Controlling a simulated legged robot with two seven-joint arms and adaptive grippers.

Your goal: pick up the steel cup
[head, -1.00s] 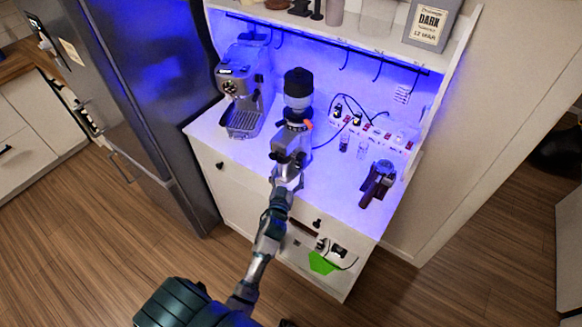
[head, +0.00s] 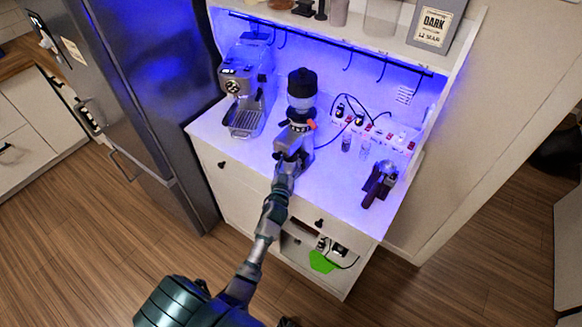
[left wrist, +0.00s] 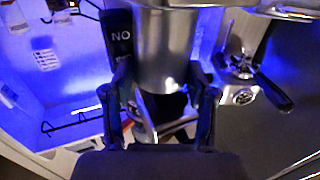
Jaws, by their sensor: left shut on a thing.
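The steel cup (left wrist: 166,50) is a shiny metal cylinder in the left wrist view, cut off by the top edge. My left gripper (left wrist: 160,100) has a finger on each side of it and is shut on it. In the head view my left gripper (head: 289,152) is at the front of the coffee grinder (head: 302,92), above the white counter (head: 335,185). The cup is hard to make out there among the gripper and grinder parts. I cannot tell whether it touches the counter. My right gripper is not in view.
The espresso machine (head: 246,88) stands left of the grinder. A portafilter with a dark handle (head: 375,190) lies at the counter's right. Two small jars (head: 364,148) and cables are behind. Hooks hang from a rail (head: 330,44) overhead. The counter's front middle is fairly clear.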

